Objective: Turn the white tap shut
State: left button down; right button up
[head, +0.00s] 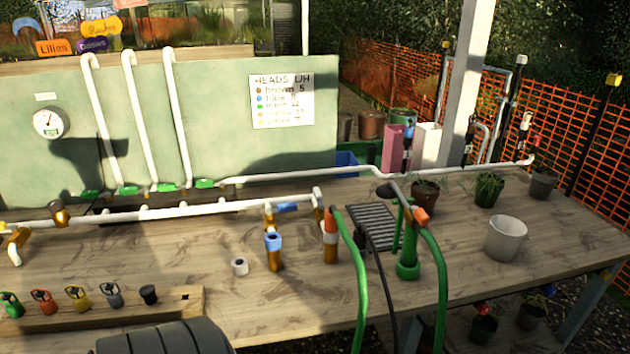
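I cannot pick out with certainty which fitting is the white tap. A white pipe line (290,173) runs along the back of the bench to a standing piece with a white top (526,118) at the far right. A nearer white pipe (170,213) carries a brown fitting (60,214), a blue handle (287,207) and a white upright end (318,196). A small white ring-like piece (239,266) stands loose on the bench. Neither of my grippers is in view.
The wooden bench (480,262) holds a green standpipe (407,262) with hoses, a grey grate (372,225), a white pot (505,237) and potted plants (488,190). A block (110,315) with several coloured handles lies front left. A dark ribbed shape (165,340) fills the bottom edge.

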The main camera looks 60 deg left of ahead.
aim_at(318, 196)
jog(key=u, duration=1.7)
jog(key=i+l, duration=0.2)
jog(key=l, duration=0.15)
jog(key=i+l, duration=0.2)
jog(key=l, duration=0.2)
